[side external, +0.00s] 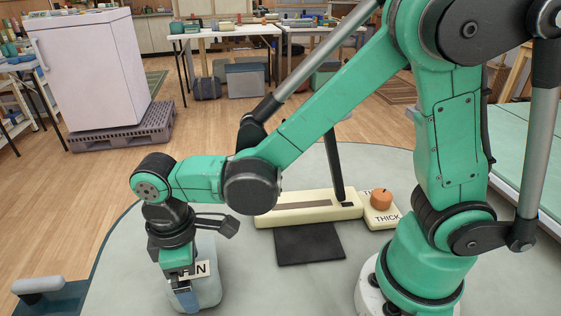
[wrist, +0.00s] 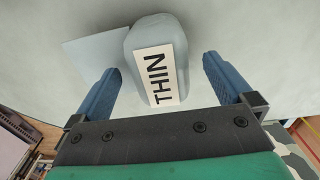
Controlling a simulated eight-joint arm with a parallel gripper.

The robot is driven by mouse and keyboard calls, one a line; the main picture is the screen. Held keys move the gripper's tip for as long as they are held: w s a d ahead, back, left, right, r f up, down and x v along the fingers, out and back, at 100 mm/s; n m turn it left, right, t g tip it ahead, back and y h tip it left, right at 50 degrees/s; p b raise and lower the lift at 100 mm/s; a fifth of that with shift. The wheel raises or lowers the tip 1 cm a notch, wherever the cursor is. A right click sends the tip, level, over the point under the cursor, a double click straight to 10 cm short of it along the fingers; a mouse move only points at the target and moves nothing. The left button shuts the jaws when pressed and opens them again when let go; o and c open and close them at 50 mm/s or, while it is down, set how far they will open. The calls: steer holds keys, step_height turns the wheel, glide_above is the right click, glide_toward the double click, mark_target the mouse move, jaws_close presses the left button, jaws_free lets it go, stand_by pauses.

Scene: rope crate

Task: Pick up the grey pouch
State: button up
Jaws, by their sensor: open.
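The grey pouch (side external: 209,291) is a rounded, pale blue-grey block shape on the round table, low and left of centre in the side view. A white label reading THIN is on it. My gripper (side external: 184,300) points down at the pouch and covers part of it and its label in the side view. In the wrist view, the pouch (wrist: 152,33) lies between and ahead of the two blue fingers of my gripper (wrist: 161,64). The fingers are open, with a gap on each side. I cannot tell its exact height over the table.
A flat grey square (wrist: 88,50) lies beside the pouch in the wrist view. Right of the pouch are a dark mat (side external: 308,246), a long cream slotted block (side external: 290,214) and a cream THICK block (side external: 384,217) with an orange knob (side external: 381,200). The table front is clear.

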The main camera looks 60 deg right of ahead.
steer(key=shift+f, duration=0.25)
jaws_close()
steer(key=shift+r, duration=0.1)
step_height(320, 180, up, 20)
stand_by(0.8)
